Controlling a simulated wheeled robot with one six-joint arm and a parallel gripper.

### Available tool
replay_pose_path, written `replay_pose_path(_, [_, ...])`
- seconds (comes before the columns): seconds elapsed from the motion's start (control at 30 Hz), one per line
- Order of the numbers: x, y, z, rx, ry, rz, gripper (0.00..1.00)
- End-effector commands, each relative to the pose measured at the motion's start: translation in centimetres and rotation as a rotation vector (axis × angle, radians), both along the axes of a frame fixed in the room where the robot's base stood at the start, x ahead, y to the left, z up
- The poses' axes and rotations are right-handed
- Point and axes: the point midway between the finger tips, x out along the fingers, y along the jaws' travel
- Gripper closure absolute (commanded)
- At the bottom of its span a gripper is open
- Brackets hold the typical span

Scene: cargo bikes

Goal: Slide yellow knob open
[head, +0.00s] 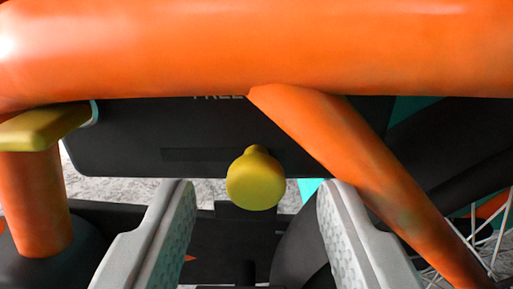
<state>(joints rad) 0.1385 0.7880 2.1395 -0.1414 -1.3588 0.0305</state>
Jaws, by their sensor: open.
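The yellow knob (256,181) is round, with a narrower neck at its top. It sits at the lower edge of a black box-like unit (120,145) on the bike, near the middle of the head view. My gripper (254,196) is open. Its two grey fingers with textured pads stand left and right of the knob, with a gap on each side. No contact with the knob shows. How far the fingertips are from the knob in depth is hard to tell.
A thick orange tube (250,45) crosses the top of the view. A slanted orange tube (360,170) runs down right, near the right finger. At left are a yellow lever-like part (42,130) and an upright orange tube (35,205). Wheel spokes (488,235) show at lower right.

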Motion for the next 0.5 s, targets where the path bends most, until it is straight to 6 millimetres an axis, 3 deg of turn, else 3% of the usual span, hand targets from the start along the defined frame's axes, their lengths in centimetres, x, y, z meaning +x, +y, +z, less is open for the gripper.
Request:
replay_pose_path(0.2, [1.24, 0.00, 0.03, 0.000, 0.000, 0.000, 0.56])
replay_pose_path(0.47, [1.31, 0.01, 0.03, 0.000, 0.000, 0.000, 0.56])
replay_pose_path(0.5, [1.31, 0.01, 0.03, 0.000, 0.000, 0.000, 0.62])
